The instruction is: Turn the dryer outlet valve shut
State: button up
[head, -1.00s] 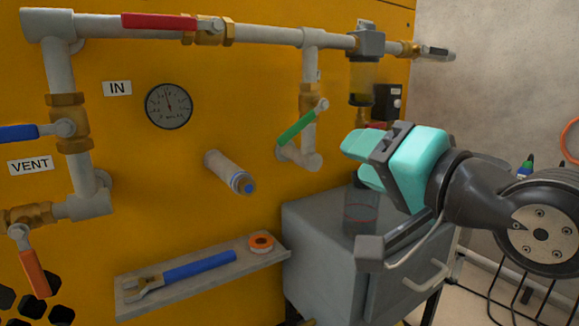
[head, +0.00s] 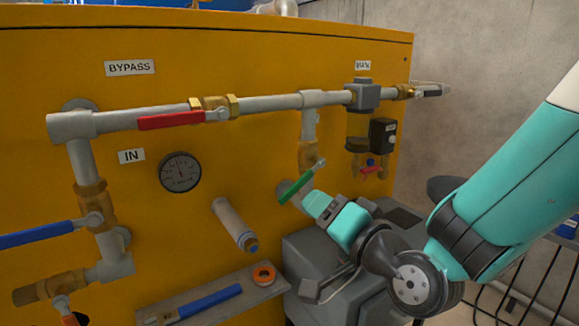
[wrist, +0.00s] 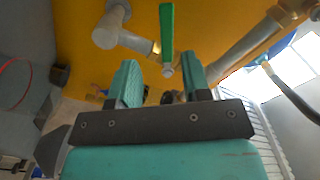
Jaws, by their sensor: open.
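A valve with a green lever (head: 301,181) sits on the lower part of a vertical branch pipe. No label naming the dryer outlet is readable; this is the valve nearest my gripper. Its lever slants down to the left. My gripper (head: 315,203) is open and empty, just below and right of the green lever. In the wrist view the green lever (wrist: 167,32) points up, ahead of the gap between my fingers (wrist: 163,80). The lever does not look gripped; contact cannot be told.
A red lever (head: 171,121) is on the top pipe, under the BYPASS label (head: 130,67). A blue lever (head: 38,235) is at the left. A pipe stub (head: 233,222) juts out left of my gripper. A grey box (head: 305,250) stands below my gripper.

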aim_at(297, 191)
jog(key=p+x, duration=0.7)
jog(key=x, duration=0.1)
jog(key=shift+a+r, duration=0.2)
jog(key=shift+w+a+f+p, duration=0.15)
jog(key=shift+w+a+p, duration=0.05)
jog(key=shift+w+p, duration=0.2)
jog(key=shift+w+a+f+p, duration=0.15)
jog(key=shift+w+a+p, duration=0.05)
jog(key=shift+w+p, duration=0.15)
jog(key=shift+c, duration=0.4)
